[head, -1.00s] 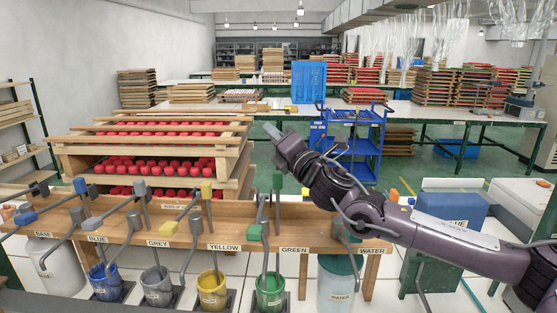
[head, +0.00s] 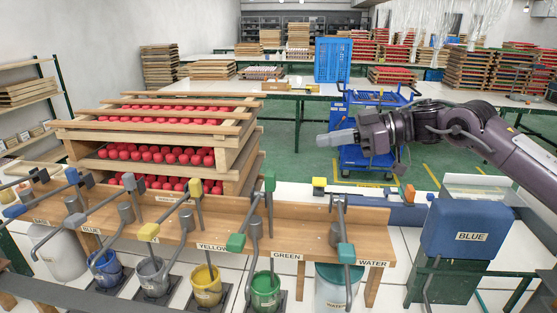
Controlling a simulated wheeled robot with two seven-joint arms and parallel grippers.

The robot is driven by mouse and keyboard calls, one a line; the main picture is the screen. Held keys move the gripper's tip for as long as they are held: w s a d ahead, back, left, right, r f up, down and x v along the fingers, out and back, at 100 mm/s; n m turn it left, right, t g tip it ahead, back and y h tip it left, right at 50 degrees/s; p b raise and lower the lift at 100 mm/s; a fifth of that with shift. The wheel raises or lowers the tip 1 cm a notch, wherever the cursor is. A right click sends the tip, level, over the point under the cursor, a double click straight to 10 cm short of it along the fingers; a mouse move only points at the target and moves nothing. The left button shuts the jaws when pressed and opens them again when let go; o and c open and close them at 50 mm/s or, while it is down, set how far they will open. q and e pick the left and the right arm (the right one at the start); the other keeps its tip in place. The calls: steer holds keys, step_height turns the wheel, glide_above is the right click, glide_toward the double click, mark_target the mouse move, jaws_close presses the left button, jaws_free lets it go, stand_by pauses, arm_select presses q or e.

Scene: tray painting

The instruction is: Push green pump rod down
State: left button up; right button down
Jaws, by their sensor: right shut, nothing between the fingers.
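The green pump stands on the wooden bench above the GREEN label (head: 286,256). Its upright rod has a green block (head: 270,183) at the top, standing raised. A lever with a green grip (head: 236,242) slants down toward the front, left of the rod. A grey spout hangs down to the green paint bucket (head: 265,294). My right gripper (head: 335,138) is shut and empty. It points left, above and to the right of the green pump, clear of it. My left gripper is not in view.
Several similar pumps line the bench (head: 160,226), with yellow (head: 195,188) close on the left and water (head: 346,252) on the right. A blue box (head: 465,230) stands at right. A blue cart (head: 365,155) is beyond.

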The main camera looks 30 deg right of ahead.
steer(key=w+a+f+p, duration=0.5)
steer(key=a+f+p, duration=0.1)
steer(key=a, duration=0.2)
steer(key=shift+w+f, duration=0.2)
steer(key=shift+w, duration=0.2)
step_height(320, 180, down, 4)
steer(key=b, duration=0.3)
steer(key=shift+s+f, duration=0.1)
steer(key=shift+f, duration=0.05)
